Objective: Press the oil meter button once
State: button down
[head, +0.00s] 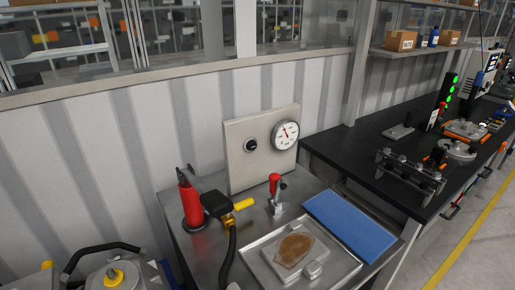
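A pale upright panel (234,175) stands at the back of a grey metal bench. A round black button (251,146) with a light centre sits on the panel's left half. A round white gauge with a dark rim, apparently the oil meter (286,135), is mounted to its right, with a red needle. Nothing covers the button or gauge. Whether the button is pressed is too small to tell. My gripper is not in view.
In front of the panel are a red cylinder (190,204), a black-and-yellow tool with a hose (222,206), a red-handled clamp (275,188), a metal tray (335,277) with a brown stain and a blue pad (350,225). A black workbench (345,150) stands right.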

aim_at(251, 146)
jog(key=u, duration=0.1)
jog(key=i, duration=0.95)
jog(key=z, duration=0.1)
